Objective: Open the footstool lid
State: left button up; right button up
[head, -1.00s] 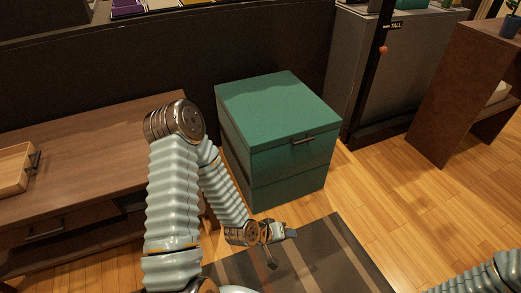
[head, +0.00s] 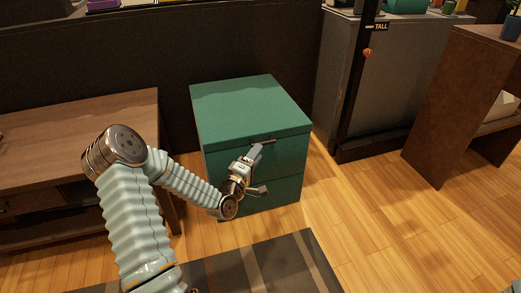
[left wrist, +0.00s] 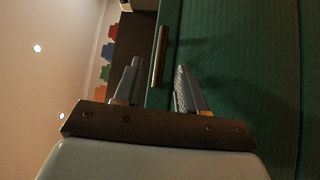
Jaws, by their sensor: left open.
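The green footstool (head: 235,105) stands on the floor in the middle of the head view, and its lid (head: 245,100) is down. A dark bar handle (head: 262,142) is on the upper front of the footstool. My left gripper (head: 260,170) is open and empty in front of this face, by the handle. In the left wrist view the handle (left wrist: 160,55) stands upright in line with the gap between the two spread fingers (left wrist: 158,75). I cannot tell whether either finger touches it. My right gripper is out of view.
A wooden table (head: 80,135) stands left of the footstool. A grey cabinet (head: 355,85) and a brown shelf (head: 455,110) stand on the right. A striped rug (head: 260,268) lies in front. The wooden floor (head: 375,220) at front right is clear.

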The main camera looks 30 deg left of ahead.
pick_arm(q)
jog(key=w, duration=0.3)
jog(key=shift+w+a+r, duration=0.1)
jog(key=shift+w+r, duration=0.1)
jog(key=shift+w, duration=0.05)
grip_shut()
